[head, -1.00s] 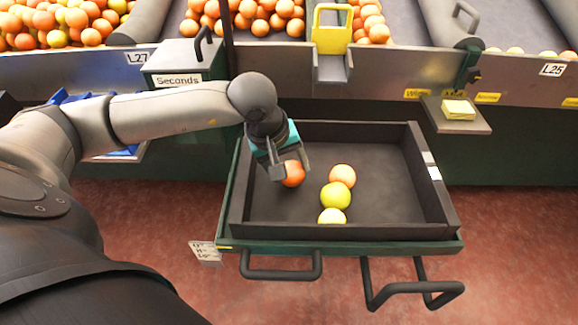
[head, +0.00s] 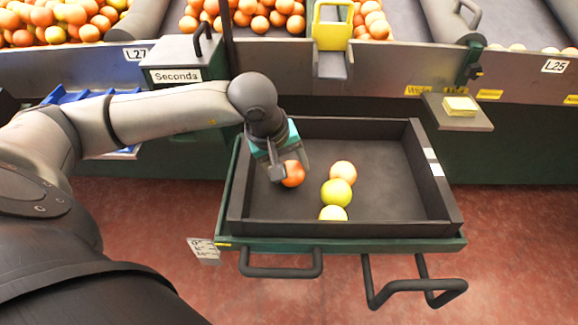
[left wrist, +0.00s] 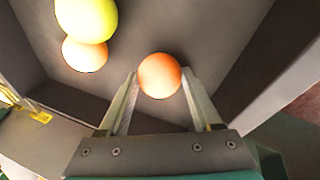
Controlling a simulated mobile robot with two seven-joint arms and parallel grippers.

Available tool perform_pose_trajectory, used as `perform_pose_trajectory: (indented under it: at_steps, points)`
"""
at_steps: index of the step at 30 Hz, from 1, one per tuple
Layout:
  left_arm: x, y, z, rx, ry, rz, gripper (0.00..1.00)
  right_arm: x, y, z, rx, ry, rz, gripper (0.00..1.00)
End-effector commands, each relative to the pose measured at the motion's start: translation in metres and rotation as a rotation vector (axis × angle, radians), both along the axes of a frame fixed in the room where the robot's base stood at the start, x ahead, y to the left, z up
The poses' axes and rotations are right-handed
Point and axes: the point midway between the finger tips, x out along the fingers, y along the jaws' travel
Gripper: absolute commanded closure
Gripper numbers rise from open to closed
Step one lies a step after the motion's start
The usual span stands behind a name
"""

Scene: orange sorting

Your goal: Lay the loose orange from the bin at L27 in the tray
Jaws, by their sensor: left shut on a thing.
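My left gripper (head: 283,172) is inside the dark tray (head: 400,205), over its left part. It is shut on a red-orange orange (head: 294,175). In the left wrist view the orange (left wrist: 159,76) sits between the fingertips (left wrist: 160,90). The orange is low in the tray; whether it touches the floor I cannot tell. Three other fruits lie right of it in the tray: a light orange one (head: 342,172), a yellow-green one (head: 336,193) and a yellowish one (head: 333,213) at the front wall. The bin label L27 (head: 136,54) shows at the upper left. My right gripper is not in view.
A box marked Seconds (head: 175,76) stands behind and left of the tray. A small shelf with a yellow pad (head: 460,106) is at the right. Bins of oranges (head: 60,22) line the back. The tray's right side is bare.

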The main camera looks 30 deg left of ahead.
Motion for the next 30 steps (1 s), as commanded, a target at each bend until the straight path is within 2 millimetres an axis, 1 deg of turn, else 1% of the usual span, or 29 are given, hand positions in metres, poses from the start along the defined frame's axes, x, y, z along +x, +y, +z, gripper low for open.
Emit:
perform_pose_trajectory:
  at_steps: [6, 7, 15, 16, 26, 30]
  points:
    - [0.0002, 0.0001, -0.0008, 0.0, -0.001, 0.0, 0.93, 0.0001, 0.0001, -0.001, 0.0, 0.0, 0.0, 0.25]
    - [0.0002, 0.0001, -0.0008, 0.001, -0.001, 0.0, 0.33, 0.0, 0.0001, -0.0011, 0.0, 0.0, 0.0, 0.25]
    - [0.0001, 0.0001, -0.0009, 0.0, 0.0, 0.0, 0.03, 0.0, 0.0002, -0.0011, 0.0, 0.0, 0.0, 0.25]
    - [0.0001, 0.0001, -0.0009, 0.0, 0.0, 0.0, 0.0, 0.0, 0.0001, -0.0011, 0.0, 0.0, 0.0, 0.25]
    - [-0.0002, 0.0, -0.0012, 0.001, 0.001, 0.0, 0.0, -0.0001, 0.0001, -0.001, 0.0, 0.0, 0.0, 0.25]
    - [-0.0001, 0.0, 0.0018, 0.0, 0.0, 0.0, 0.0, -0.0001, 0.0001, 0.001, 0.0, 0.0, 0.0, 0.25]
